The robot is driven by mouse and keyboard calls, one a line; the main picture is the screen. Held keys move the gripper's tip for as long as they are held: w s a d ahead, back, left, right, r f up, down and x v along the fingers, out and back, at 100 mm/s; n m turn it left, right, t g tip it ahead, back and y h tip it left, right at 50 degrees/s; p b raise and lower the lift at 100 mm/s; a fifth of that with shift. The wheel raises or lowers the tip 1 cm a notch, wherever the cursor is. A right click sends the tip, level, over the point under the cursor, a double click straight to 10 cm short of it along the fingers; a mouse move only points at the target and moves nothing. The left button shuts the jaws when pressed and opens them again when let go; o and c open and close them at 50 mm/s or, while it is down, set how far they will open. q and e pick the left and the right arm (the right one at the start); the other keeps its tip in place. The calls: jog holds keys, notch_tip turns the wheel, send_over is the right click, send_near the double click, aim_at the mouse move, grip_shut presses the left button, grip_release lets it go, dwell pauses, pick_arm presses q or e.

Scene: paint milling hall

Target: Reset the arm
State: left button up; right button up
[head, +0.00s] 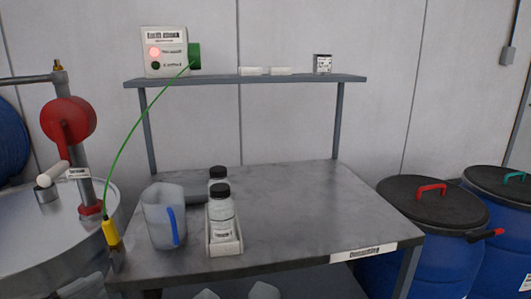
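Neither of my grippers shows in the head view, and no part of my arms is clearly seen. Two pale rounded shapes show at the bottom edge below the table front; I cannot tell what they are. At the left, a grey horizontal bar (28,79) meets an upright post with a red round part (68,118) above a metal drum lid (40,235). I cannot tell whether this bar is the arm of the task.
The grey table (300,210) holds a jug with a blue handle (160,215) and black-capped bottles (221,212), one in a white holder (226,246). A green cable runs from a control box (163,50) to a yellow clamp (110,232). Blue drums (440,265) stand right. The table's right half is clear.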

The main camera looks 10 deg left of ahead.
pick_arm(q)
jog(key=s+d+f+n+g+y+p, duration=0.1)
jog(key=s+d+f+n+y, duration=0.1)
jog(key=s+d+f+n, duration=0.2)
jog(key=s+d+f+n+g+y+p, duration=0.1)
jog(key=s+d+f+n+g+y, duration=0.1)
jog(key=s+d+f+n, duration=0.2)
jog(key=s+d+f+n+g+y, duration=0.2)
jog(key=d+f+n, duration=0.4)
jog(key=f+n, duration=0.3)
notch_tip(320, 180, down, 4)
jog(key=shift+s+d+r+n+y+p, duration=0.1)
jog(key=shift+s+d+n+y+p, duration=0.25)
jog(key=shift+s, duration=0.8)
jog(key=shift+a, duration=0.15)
